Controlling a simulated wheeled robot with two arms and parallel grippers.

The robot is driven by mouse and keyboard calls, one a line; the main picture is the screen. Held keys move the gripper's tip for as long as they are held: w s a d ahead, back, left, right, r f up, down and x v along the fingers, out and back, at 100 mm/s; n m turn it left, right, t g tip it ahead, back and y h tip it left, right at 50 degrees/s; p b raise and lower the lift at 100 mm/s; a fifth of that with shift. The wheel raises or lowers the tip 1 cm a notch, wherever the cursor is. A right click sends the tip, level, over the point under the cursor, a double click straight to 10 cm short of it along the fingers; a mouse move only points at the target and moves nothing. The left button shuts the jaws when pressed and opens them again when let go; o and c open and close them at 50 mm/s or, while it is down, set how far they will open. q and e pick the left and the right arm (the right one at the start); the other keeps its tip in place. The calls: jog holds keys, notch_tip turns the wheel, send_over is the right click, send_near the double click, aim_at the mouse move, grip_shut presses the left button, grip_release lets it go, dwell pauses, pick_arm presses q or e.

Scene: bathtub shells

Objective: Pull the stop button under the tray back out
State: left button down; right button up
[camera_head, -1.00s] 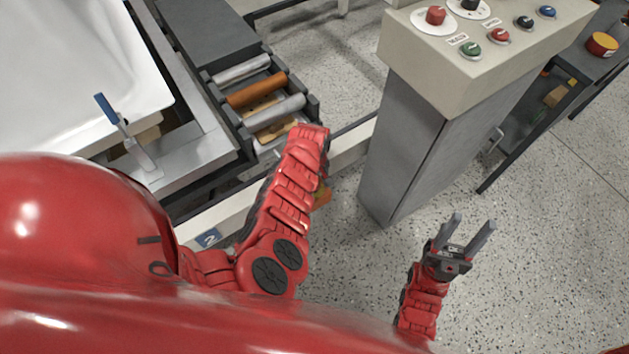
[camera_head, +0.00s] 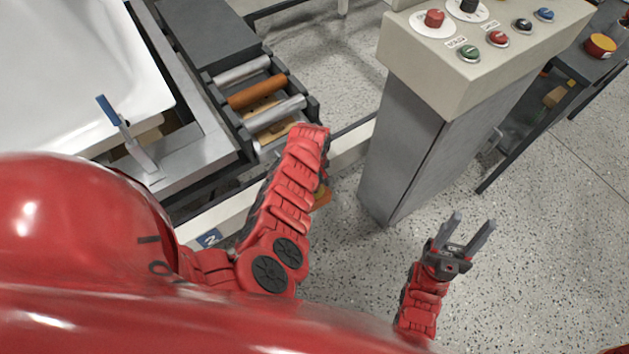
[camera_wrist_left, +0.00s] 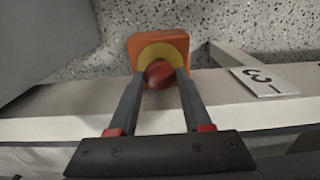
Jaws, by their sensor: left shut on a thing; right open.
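In the left wrist view, the red stop button (camera_wrist_left: 158,73) sits on a yellow disc (camera_wrist_left: 160,51) on an orange box (camera_wrist_left: 175,39). My left gripper (camera_wrist_left: 160,80) is shut on the button, one finger on each side of it. In the head view only part of the orange box (camera_head: 321,199) shows beside my left forearm; the button and left fingertips are hidden there. My right gripper (camera_head: 465,238) is open and empty above the speckled floor, to the right.
A grey control pedestal (camera_head: 410,150) with several knobs and buttons stands right of my left arm. A roller conveyor (camera_head: 305,83) and a white tub shell (camera_head: 70,70) are at left. A pale rail (camera_wrist_left: 50,105) runs below the box in the wrist view. Floor around my right gripper is clear.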

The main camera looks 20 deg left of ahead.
pick_arm(q)
jog(key=shift+c, duration=1.6)
grip_release()
notch_tip(320, 180, up, 6)
jog(key=p, duration=0.7)
jog(key=shift+r, duration=0.15)
